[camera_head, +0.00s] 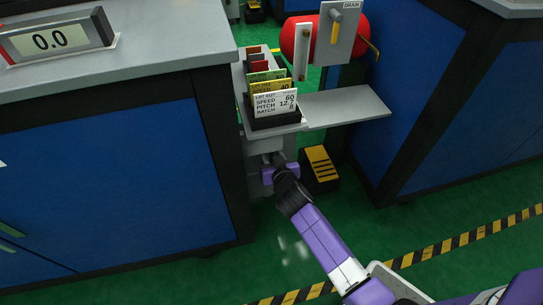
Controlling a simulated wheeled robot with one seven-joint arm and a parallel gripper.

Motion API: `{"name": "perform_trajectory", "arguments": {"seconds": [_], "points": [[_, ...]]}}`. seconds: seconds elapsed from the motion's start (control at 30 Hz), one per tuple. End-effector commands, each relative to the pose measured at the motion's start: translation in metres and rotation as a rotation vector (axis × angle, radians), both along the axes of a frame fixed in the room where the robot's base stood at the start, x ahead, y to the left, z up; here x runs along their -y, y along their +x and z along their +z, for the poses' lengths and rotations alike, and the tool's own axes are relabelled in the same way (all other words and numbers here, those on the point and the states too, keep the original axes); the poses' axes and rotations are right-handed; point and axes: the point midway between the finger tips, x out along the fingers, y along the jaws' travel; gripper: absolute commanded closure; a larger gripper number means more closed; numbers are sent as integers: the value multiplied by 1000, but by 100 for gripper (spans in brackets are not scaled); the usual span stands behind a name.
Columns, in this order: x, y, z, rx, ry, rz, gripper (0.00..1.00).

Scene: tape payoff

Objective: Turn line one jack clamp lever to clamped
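My purple and black arm reaches up from the lower right. My gripper (279,170) is at the front of a grey post (257,150) under the card shelf, low between two blue cabinets. A small grey part (273,158) shows at the fingertips, but I cannot tell whether it is the jack clamp lever or whether the fingers touch it. The gripper's own wrist hides much of this spot, and the finger gap is too small to read. No part labelled as the line one jack clamp shows.
A red tank (296,38) with a "DRAIN" plate (341,32) and yellow handle stands behind. A grey shelf (345,107) juts right beside a card rack (274,122). A black and yellow pedal (320,165) sits right of my gripper. Green floor is open in front.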

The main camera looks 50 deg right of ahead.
Motion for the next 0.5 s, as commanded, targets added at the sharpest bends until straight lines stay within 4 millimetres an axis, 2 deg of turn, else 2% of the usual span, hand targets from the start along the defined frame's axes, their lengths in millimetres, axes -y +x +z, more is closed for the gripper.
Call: {"name": "perform_trajectory", "arguments": {"seconds": [0.17,0.5], "points": [[-8,-13,7,-1,1,0,64],[-34,-53,26,-2,0,0,64]]}}
